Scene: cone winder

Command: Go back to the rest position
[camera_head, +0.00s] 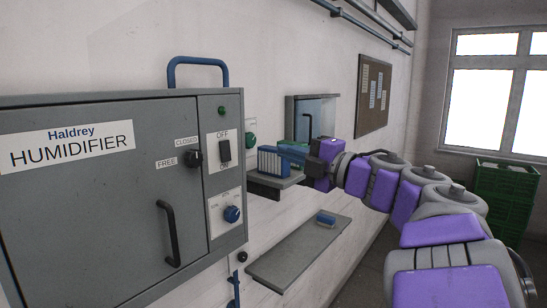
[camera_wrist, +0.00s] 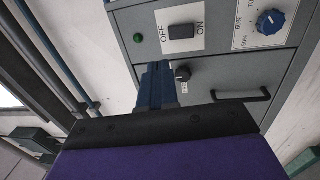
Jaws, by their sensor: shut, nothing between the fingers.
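My gripper (camera_head: 285,148) is at the end of my arm, which reaches in from the right in the head view. It points left toward the humidifier cabinet (camera_head: 90,210). In the wrist view my gripper (camera_wrist: 155,68) shows its blue fingers together, with nothing between them. The grey cabinet fills the upper part of that view, with its rocker switch (camera_wrist: 181,32), black knob (camera_wrist: 183,74) and blue dial (camera_wrist: 270,22). In the head view the fingers appear apart from the cabinet front, in front of a small shelf; the exact gap is unclear.
Behind my gripper, a blue striped item (camera_head: 270,162) stands on a small wall shelf (camera_head: 268,186). A lower grey shelf (camera_head: 290,262) holds a small blue item (camera_head: 326,219). The cabinet's black door handle (camera_head: 168,235) sticks out. Green crates (camera_head: 503,195) stand at the right.

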